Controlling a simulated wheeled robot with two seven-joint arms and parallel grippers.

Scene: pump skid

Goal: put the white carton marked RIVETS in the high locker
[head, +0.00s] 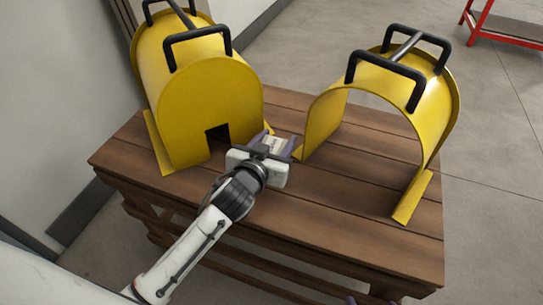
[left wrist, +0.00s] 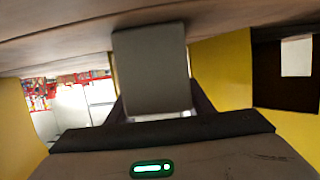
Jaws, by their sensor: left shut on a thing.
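My left gripper (head: 280,144) is shut on a small white carton (head: 274,145) with dark print too small to read. It holds the carton low over the wooden table, between the two yellow guards; I cannot tell whether the carton touches the boards. In the left wrist view the carton (left wrist: 150,70) shows as a plain grey, shaded face between the fingers. Two purple fingertips of my right gripper (head: 373,301) just show at the bottom edge of the head view, apart and with nothing seen between them. The high locker is not in view.
A closed-front yellow guard (head: 208,105) with a square notch stands left of the gripper. An open yellow arch (head: 440,125) stands to the right. Both have black handles. The slatted table (head: 330,205) is clear in front. A red stand (head: 505,28) is far right.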

